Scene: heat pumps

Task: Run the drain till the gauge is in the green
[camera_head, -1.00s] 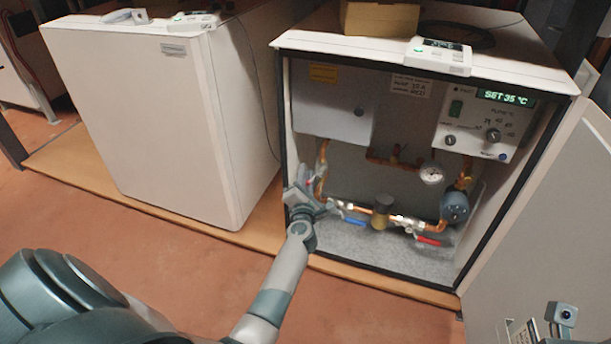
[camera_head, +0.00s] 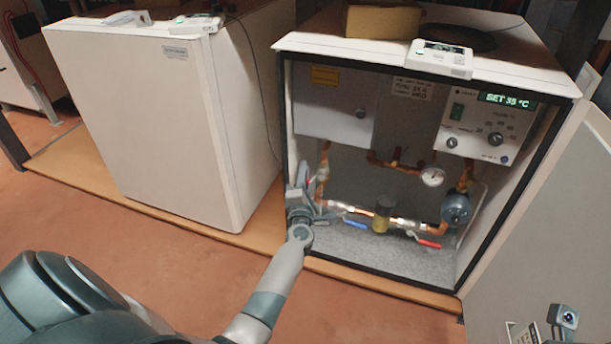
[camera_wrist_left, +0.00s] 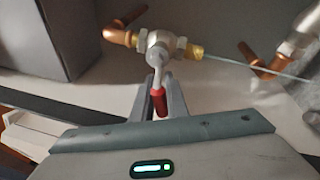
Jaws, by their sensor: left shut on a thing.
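The open heat pump cabinet (camera_head: 408,262) stands at centre right. My left gripper (camera_head: 304,194) is inside its left side, at the copper pipes. In the left wrist view my left gripper (camera_wrist_left: 160,92) is shut on the red-tipped lever (camera_wrist_left: 158,99) of a small valve (camera_wrist_left: 160,44). A thin pale line, like a water stream, runs from the valve's brass outlet (camera_wrist_left: 196,52) to the right. The round pressure gauge (camera_head: 433,177) faces out; its needle and colours are too small to read. At the lower right edge is what seems my right wrist; its fingers are not clear.
A blue-handled valve (camera_head: 355,224) and a red-handled valve (camera_head: 429,244) sit on the lower pipe. The control panel (camera_head: 487,125) reads SET 35 °C. The open door (camera_head: 545,220) stands at right. A closed white unit (camera_head: 150,120) stands at left.

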